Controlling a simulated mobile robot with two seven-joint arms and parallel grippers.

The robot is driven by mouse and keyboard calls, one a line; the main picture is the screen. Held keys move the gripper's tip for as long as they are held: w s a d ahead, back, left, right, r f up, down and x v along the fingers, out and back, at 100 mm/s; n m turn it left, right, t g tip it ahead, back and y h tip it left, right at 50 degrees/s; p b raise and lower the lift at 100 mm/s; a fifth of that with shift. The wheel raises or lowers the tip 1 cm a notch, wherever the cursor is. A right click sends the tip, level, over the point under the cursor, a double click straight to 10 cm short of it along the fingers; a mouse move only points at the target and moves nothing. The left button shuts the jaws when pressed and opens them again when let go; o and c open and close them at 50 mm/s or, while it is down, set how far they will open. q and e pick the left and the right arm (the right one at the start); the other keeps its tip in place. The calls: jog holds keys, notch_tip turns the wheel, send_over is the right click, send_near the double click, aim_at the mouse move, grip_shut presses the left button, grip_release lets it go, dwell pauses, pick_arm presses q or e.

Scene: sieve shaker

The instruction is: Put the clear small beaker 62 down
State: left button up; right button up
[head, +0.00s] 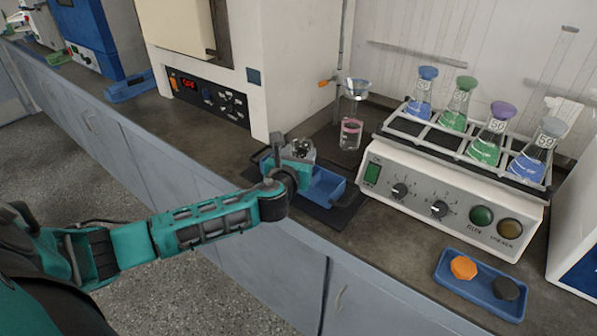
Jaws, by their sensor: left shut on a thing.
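My left gripper (302,149) is over the back left part of a blue tray (327,187). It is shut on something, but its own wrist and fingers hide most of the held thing. I cannot read a number 62 anywhere. A small clear vessel (350,134) with a pink band stands to the right of the gripper, below a funnel, apart from the fingers. I cannot tell whether the held thing touches the tray. My right gripper is not in view.
The blue tray sits on a dark mat (345,213) near the bench edge. A shaker (452,197) with several stoppered flasks stands to the right. A small blue tray (481,284) holds an orange and a black stopper. A white instrument (208,102) stands behind left.

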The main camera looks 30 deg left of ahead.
pick_arm(q)
jog(key=shift+f+b, duration=0.55)
jog(key=shift+f, duration=1.4)
jog(key=shift+f, duration=0.15)
jog(key=o, duration=1.2)
